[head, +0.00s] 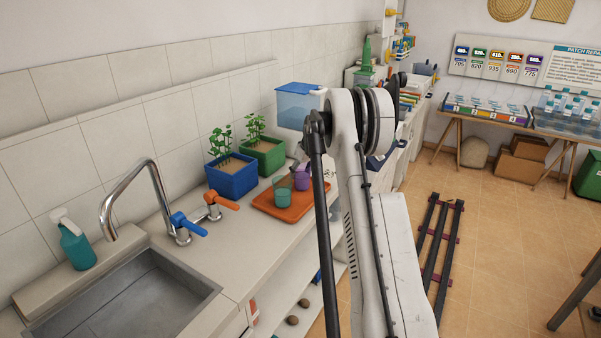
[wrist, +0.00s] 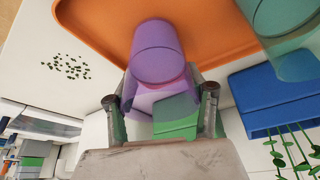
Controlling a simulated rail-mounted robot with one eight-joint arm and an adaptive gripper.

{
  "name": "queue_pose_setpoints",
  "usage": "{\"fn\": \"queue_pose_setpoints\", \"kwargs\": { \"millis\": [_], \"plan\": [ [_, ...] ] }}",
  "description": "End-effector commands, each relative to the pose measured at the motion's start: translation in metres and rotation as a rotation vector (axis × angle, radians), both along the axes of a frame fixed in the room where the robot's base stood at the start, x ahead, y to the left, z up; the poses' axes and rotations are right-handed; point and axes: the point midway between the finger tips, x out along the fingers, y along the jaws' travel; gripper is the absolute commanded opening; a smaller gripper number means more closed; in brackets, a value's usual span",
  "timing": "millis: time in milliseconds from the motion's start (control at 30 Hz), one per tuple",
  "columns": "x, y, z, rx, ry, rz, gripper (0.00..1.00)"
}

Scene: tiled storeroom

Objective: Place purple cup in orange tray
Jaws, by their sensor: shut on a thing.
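The purple cup (head: 303,177) is at the back right part of the orange tray (head: 268,204) in the head view. In the wrist view the purple cup (wrist: 160,52) sits between the two fingers of my gripper (wrist: 160,98), which is shut on it. Behind it in that view is the orange tray (wrist: 100,28). I cannot tell whether the cup's base touches the tray. A teal see-through cup (head: 283,190) stands on the tray beside the purple one; it also shows in the wrist view (wrist: 295,55).
A blue planter (head: 232,177) and a green planter (head: 262,157) stand behind the tray along the tiled wall. A blue-lidded container (head: 297,105) is farther back. The sink (head: 120,300) with its tap (head: 140,190) is at the left. The counter before the tray is clear.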

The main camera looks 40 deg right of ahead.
Motion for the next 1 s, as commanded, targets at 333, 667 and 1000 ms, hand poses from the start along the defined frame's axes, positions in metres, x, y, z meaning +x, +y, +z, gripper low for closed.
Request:
{"fn": "queue_pose_setpoints", "kwargs": {
  "millis": [333,667,1000],
  "plan": [
    [0.000,0.000,-0.004,0.000,0.000,0.000,0.13],
    [0.000,0.000,-0.004,0.000,0.000,0.000,0.68],
    [-0.004,0.000,0.009,0.000,0.000,0.000,0.68]
  ]
}}
